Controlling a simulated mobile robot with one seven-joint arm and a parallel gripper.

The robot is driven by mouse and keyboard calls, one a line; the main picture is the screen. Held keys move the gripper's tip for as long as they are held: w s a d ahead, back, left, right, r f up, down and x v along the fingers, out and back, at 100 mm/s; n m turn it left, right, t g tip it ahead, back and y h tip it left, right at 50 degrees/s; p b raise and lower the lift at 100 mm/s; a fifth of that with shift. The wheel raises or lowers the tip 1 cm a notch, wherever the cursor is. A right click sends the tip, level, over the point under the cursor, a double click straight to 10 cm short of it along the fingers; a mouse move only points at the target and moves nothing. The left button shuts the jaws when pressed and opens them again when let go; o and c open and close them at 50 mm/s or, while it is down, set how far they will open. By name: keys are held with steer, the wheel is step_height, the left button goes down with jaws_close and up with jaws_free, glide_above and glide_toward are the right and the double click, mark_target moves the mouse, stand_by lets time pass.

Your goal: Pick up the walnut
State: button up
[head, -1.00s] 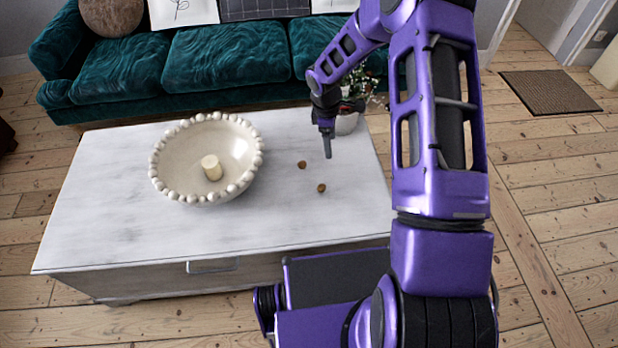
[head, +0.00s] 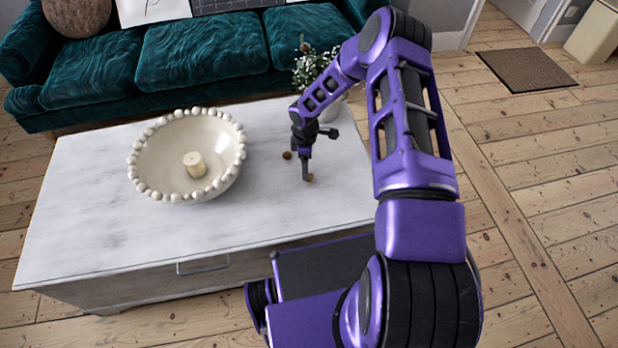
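Two small brown walnuts are on the white coffee table (head: 90,215), to the right of the bowl. One walnut (head: 287,155) lies just left of my gripper (head: 306,176). The other walnut (head: 309,177) is right at my fingertips and partly covered by them. My gripper points down, with its tips low over the tabletop. I see the fingers nearly edge-on, so I cannot tell how far apart they are or whether they touch the walnut.
A cream bowl (head: 156,181) with a beaded rim holds a candle (head: 194,164) on the table. A potted plant with white flowers (head: 313,68) stands behind my gripper. A green sofa (head: 200,52) is behind the table. The front right tabletop is clear.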

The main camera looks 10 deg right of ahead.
mark_target(309, 177)
steer(key=f, duration=0.5)
steer(key=shift+d+f+b, duration=0.1)
steer(key=shift+d+b, duration=0.25)
jaws_close()
